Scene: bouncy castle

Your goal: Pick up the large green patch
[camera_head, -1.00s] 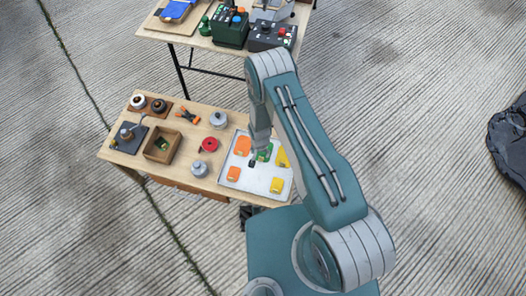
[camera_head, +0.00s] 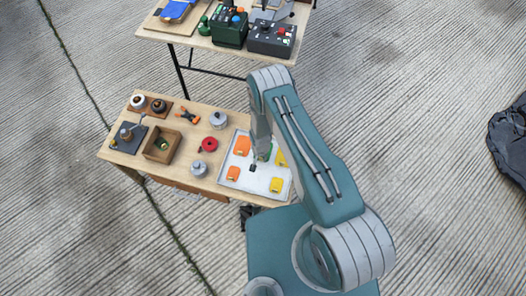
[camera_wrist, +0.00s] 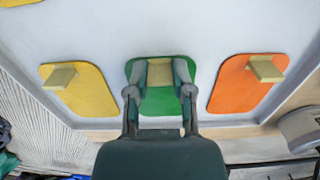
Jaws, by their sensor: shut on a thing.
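The large green patch (camera_wrist: 160,107) is a rounded green plate with a tan block handle (camera_wrist: 160,74), in the middle of the wrist view. My gripper (camera_wrist: 160,78) has one finger on each side of this handle and is shut on it. I cannot tell whether the patch touches the white tray (camera_wrist: 160,30) or is just above it. In the head view only a sliver of the green patch (camera_head: 266,152) shows, because my arm hides most of it.
A large yellow patch (camera_wrist: 85,93) and a large orange patch (camera_wrist: 243,88) flank the green one. Small orange (camera_head: 233,173) and yellow (camera_head: 276,185) patches lie in the tray's near part. A red round object (camera_head: 209,144), pots and an open wooden box (camera_head: 162,145) stand left.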

